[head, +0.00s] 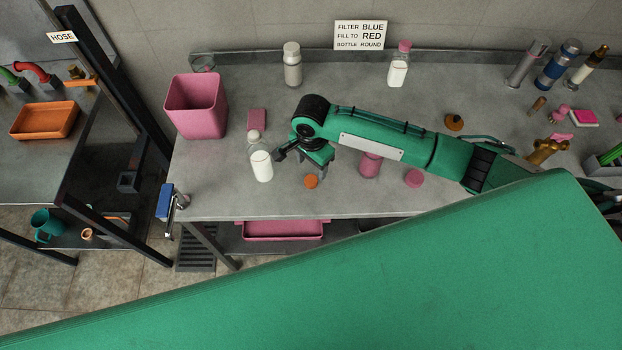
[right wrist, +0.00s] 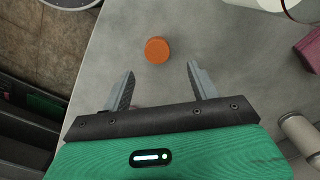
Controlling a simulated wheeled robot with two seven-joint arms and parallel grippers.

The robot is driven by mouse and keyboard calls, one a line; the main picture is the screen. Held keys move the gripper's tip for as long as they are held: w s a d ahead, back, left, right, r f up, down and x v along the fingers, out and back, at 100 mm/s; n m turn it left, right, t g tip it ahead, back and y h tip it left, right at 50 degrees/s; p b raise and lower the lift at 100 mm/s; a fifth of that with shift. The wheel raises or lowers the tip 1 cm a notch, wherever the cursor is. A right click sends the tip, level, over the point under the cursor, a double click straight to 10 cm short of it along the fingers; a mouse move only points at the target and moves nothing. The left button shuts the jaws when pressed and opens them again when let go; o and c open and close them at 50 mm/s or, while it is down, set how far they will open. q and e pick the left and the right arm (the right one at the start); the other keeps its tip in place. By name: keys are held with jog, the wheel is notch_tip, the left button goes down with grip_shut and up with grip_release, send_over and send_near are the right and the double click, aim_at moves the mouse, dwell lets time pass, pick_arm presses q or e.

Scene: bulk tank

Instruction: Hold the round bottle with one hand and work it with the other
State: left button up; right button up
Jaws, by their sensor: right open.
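A clear round-shouldered bottle (head: 261,166) with white contents stands upright near the front of the grey bench; no coloured cap shows on its top. An orange cap (head: 311,181) lies on the bench to its right. My right gripper (head: 300,163) is just right of the bottle, above the bench, open and empty. In the right wrist view, the open fingers (right wrist: 161,75) point towards the orange cap (right wrist: 157,50), which lies beyond the fingertips. A white-bodied object shows cut off at the top right there. My left gripper is not in view.
A pink bin (head: 196,106) stands at the left. A pink-capped bottle (head: 398,66) and a pale bottle (head: 292,66) stand at the back, beside a sign (head: 361,35). A pink bottle (head: 370,166) stands below my right arm. The bench's front-left corner is near a blue clamp-like fixture (head: 165,201).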

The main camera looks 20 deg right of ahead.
aim_at(311, 180)
jog(key=shift+f, duration=0.5)
jog(key=shift+f, duration=0.15)
jog(key=f, duration=0.1)
jog(key=f+p, duration=0.1)
jog(key=f, duration=0.1)
jog(key=shift+s+a+f+p, duration=0.15)
jog(key=shift+s+f+p, duration=0.15)
jog(key=shift+p, duration=0.1)
jog(key=shift+f, duration=0.65)
jog(key=shift+c, duration=0.4)
jog(key=c, duration=1)
